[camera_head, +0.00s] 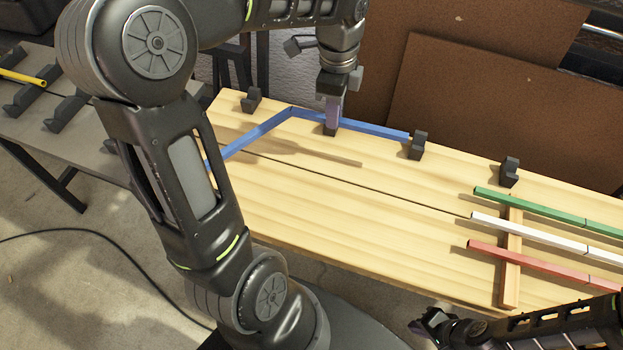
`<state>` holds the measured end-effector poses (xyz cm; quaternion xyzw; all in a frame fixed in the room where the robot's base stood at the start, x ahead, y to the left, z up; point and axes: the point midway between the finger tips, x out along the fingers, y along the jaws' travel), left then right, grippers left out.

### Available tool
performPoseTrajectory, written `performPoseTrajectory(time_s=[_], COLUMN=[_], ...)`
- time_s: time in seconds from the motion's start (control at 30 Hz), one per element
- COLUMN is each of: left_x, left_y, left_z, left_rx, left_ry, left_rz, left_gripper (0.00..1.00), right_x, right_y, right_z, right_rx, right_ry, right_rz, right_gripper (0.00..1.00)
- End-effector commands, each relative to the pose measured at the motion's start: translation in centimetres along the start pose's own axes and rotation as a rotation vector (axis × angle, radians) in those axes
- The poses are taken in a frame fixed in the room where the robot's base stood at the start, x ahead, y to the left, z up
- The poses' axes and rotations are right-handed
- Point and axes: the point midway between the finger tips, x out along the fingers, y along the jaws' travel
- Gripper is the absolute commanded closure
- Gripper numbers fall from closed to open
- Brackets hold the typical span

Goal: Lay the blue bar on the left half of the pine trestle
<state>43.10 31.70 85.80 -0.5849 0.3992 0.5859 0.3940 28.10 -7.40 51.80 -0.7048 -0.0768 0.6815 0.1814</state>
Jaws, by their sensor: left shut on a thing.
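The blue bar (258,134) is bent, with its corner toward the back of the pine trestle (340,225). One leg runs down to the left until my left arm hides it; the other runs right to a black hook block. My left gripper (331,128) points down and is shut on the right leg, a little right of the bend. The bar is over the left part of the top; I cannot tell whether it touches the wood. My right gripper (430,324) is low at the right, near the front edge, and its jaws are unclear.
Black hook blocks (417,146) stand along the back edge. Green (530,205), white (530,233) and red (525,262) bars lie across a wooden strip (511,284) at the right. A grey bench (95,150) with a yellow bar (22,77) stands at left. The middle of the trestle is clear.

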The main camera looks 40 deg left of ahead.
Motion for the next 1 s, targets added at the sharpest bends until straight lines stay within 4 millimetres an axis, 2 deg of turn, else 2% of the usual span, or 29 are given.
performPoseTrajectory(time_s=[0.1,0.43,0.73,1.0], left_x=[0.5,0.6,4.9,5.3], left_y=[0.5,0.5,0.4,0.4], left_z=[0.8,0.7,0.7,0.7], left_rx=[0.041,0.045,0.044,0.044], left_ry=[0.000,0.000,-0.001,0.000], left_rz=[0.000,0.001,0.002,0.000], left_gripper=[1.00,1.00,1.00,1.00], right_x=[0.4,0.3,0.7,0.7], right_y=[0.1,0.1,0.3,0.3], right_z=[0.0,0.0,0.0,0.0], right_rx=[0.000,0.000,0.000,0.000], right_ry=[0.000,0.000,0.000,0.000], right_rz=[0.000,0.000,0.000,0.000], right_gripper=[1.00,1.00,1.00,1.00])
